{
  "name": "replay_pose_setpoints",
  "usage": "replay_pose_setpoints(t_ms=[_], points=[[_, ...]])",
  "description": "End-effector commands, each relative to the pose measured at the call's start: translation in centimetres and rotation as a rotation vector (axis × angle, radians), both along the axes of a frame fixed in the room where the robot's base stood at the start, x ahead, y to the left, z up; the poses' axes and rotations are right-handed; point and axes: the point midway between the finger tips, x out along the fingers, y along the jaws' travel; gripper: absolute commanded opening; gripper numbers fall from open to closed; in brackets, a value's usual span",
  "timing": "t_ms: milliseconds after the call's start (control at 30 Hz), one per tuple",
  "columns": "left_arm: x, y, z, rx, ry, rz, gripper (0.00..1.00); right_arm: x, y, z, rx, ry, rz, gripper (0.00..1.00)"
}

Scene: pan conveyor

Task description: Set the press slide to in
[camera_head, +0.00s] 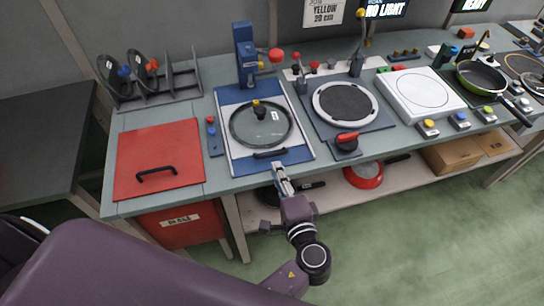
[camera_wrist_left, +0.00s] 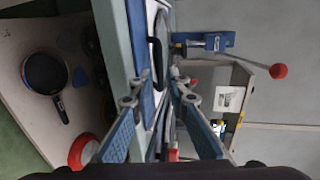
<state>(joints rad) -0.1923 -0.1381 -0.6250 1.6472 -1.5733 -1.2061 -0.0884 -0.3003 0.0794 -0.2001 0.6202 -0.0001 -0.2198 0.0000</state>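The press (camera_head: 246,62) is a blue column with a red-ball lever at the back of the bench. Its slide (camera_head: 229,101) is a pale plate with a blue front strip, lying forward of the column towards the bench's front edge. A glass lid (camera_head: 262,130) with a dark knob lies on it. A black bar handle (camera_head: 270,153) is on the front strip. My left gripper (camera_head: 281,172) is at the front edge, just short of the handle. In the left wrist view my left gripper (camera_wrist_left: 159,78) has its fingers apart, with the handle (camera_wrist_left: 155,58) beyond the tips. My right gripper is not in view.
A red panel (camera_head: 160,140) with a black handle lies left of the slide. A lid rack (camera_head: 155,85) stands behind it. A round dark plate (camera_head: 345,103) is to the right. Pans (camera_head: 364,175) sit on the shelf below.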

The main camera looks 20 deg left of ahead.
Motion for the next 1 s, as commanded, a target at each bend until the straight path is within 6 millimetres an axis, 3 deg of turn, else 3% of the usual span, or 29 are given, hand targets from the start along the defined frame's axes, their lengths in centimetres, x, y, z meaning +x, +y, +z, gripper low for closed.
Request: replay_pose_setpoints(t_ms=[200,400,733,900,1000], points=[[3.0,2.1,-0.5,0.001,-0.001,0.001,0.15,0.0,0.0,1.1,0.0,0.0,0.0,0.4],[4.8,3.3,-1.1,-0.001,-0.001,0.0,0.15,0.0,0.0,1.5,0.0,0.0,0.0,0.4],[5.1,3.5,-1.4,-0.004,0.0,0.0,0.15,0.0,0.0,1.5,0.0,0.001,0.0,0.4],[5.1,3.5,-1.4,-0.004,0.0,0.0,0.0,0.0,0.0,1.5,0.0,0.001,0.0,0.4],[5.1,3.5,-1.3,-0.004,0.001,0.0,0.0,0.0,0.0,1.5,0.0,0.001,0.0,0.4]])
